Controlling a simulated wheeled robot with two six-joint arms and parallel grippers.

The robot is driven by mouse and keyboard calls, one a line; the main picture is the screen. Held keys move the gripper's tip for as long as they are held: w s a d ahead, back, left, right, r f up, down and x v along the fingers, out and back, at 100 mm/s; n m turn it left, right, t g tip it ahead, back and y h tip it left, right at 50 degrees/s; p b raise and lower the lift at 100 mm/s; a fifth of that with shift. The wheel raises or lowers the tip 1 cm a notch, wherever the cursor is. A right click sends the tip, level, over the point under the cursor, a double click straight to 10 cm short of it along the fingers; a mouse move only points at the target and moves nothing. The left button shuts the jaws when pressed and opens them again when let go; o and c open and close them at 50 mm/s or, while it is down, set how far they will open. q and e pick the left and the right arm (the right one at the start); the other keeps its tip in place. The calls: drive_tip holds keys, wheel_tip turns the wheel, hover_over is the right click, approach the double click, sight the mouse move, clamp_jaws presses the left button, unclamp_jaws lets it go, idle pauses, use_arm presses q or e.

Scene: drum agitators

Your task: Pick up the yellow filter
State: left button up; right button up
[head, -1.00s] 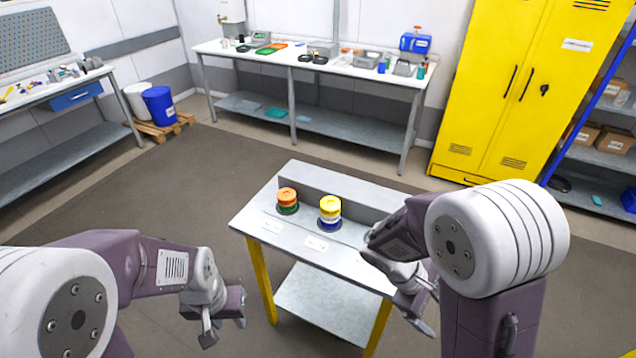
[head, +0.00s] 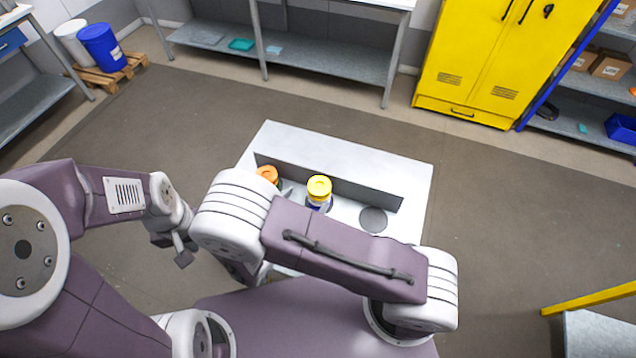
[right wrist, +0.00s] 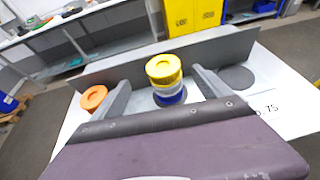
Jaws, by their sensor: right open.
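The yellow filter (head: 319,188) stands upright on the small table, with a yellow top, a pale middle and a blue base. In the right wrist view the yellow filter (right wrist: 165,72) shows between the two grey fingers of my right gripper (right wrist: 160,77). The fingers are apart, with gaps on both sides of the filter; I cannot tell how far ahead of them it stands. In the head view my right arm hides most of that gripper. My left gripper (head: 174,247) hangs empty left of the table; its finger gap is unclear.
An orange filter (head: 267,174) stands left of the yellow one and shows beside the left finger in the right wrist view (right wrist: 93,97). A grey upright panel (head: 345,186) runs behind them. A dark round spot (head: 373,219) on the right of the tabletop is bare.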

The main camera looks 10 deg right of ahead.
sight(319, 187)
drive_tip(key=p+x, duration=0.1)
drive_tip(key=x, duration=0.4)
drive_tip(key=shift+w+a+f, duration=0.1)
drive_tip(key=shift+a, duration=0.1)
drive_tip(key=shift+d+p, duration=0.3)
drive_tip(key=shift+p, duration=0.15)
drive_tip(key=x, duration=0.1)
drive_tip(key=p+x, duration=0.1)
drive_tip(key=x, duration=0.1)
drive_tip(key=shift+d+f+p, duration=0.2)
drive_tip(key=shift+d+p, duration=0.1)
drive_tip(key=shift+d, duration=0.2)
drive_tip(key=shift+w+d+f, duration=0.1)
drive_tip(key=shift+w+f, duration=0.15)
drive_tip(key=shift+w, duration=0.15)
use_arm(q)
drive_tip(key=r, duration=0.3)
drive_tip(key=shift+w, duration=0.35)
use_arm(e)
drive_tip(key=shift+s, duration=0.1)
drive_tip(key=shift+s+r, duration=0.1)
drive_tip(key=c, duration=1.4)
use_arm(q)
drive_tip(key=shift+r, duration=0.1)
use_arm(e)
drive_tip(key=shift+c, duration=0.2)
